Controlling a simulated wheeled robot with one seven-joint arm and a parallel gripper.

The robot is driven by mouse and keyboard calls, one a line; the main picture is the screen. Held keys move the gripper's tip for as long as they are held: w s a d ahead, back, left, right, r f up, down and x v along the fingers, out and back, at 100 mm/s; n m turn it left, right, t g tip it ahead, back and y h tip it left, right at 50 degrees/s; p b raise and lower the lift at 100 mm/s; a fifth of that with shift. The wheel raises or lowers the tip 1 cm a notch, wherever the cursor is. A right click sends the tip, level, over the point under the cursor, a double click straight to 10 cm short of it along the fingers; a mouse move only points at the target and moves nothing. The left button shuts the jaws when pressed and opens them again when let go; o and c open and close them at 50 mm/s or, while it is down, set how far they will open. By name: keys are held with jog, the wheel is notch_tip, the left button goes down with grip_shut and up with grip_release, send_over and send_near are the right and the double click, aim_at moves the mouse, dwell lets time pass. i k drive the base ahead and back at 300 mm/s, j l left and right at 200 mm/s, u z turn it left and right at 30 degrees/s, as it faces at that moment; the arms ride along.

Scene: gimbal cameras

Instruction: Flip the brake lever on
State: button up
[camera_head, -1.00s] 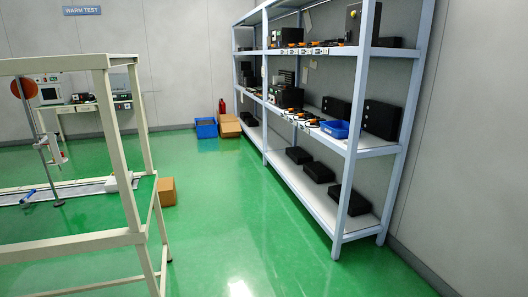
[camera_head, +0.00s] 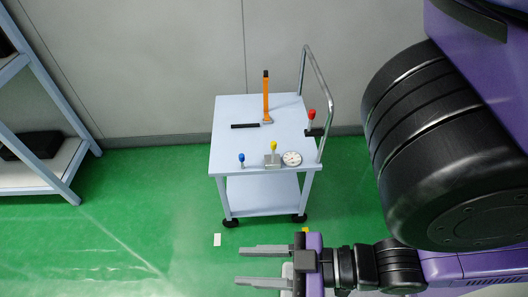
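A light grey cart (camera_head: 228,112) stands by the wall. An upright orange lever (camera_head: 266,100) with a black tip rises from its top. Smaller levers or knobs stand there too: a red one (camera_head: 311,115) at the right edge, a yellow one (camera_head: 273,148) on a grey block and a blue one (camera_head: 241,158) at the front left. No readable label shows which is the brake lever. My gripper (camera_head: 240,266) is open and empty, fingers apart and pointing left, in front of and below the cart top in the picture. It touches none of the levers.
A round gauge (camera_head: 291,159) and a flat black bar (camera_head: 245,125) are on the cart top. A bent metal handle (camera_head: 323,88) rises at the cart's right side. A shelf rack (camera_head: 62,180) stands at left. Green floor between rack and cart is clear.

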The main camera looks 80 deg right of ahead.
aim_at(312, 112)
jog(key=z, duration=1.85)
